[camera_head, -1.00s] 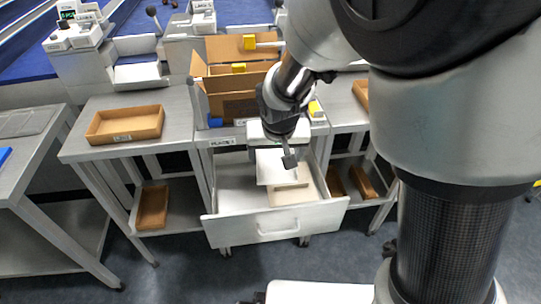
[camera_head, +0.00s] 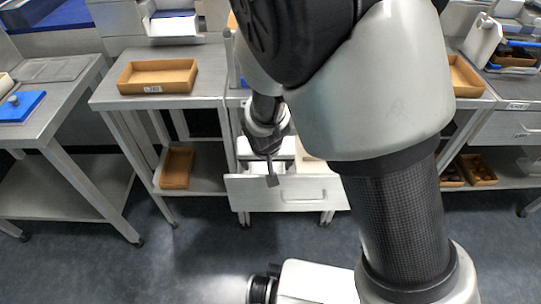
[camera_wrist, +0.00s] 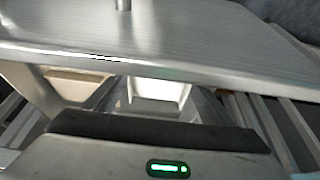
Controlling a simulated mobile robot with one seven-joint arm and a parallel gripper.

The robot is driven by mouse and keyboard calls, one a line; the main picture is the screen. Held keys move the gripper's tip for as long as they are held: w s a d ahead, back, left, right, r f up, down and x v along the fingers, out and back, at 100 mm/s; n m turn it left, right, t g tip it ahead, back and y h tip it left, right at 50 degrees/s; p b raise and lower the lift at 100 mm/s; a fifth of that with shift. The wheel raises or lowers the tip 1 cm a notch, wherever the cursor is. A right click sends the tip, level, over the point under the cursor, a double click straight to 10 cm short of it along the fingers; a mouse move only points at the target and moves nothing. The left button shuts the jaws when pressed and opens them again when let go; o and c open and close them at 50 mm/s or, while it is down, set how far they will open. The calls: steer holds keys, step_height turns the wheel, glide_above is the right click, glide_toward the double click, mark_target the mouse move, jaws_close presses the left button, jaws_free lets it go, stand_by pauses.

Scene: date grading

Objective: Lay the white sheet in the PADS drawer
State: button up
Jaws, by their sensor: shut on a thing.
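The open drawer (camera_head: 241,190) sits under the bench, its white front and bar handle facing me. My gripper (camera_head: 271,179) points down over the drawer, its dark finger overlapping the front's upper edge in the picture. Its jaws are shut. The white sheet is mostly hidden behind the finger and front, so I cannot make out its outline. In the wrist view, the pale compartments of the drawer (camera_wrist: 160,90) show below a brushed metal edge; the fingertips are not visible there. The drawer's label cannot be read now.
A shallow brown tray (camera_head: 157,76) stands on the left bench, and a brown bin (camera_head: 177,168) sits on the shelf below. A blue board (camera_head: 20,106) lies on the far-left table. My arm hides much of the right bench. The floor before the drawer is clear.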

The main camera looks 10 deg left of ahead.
steer(key=shift+f, duration=0.5)
steer(key=shift+f, duration=0.25)
steer(key=o, duration=0.7)
steer(key=shift+o, duration=0.2)
steer(key=shift+r, duration=0.1)
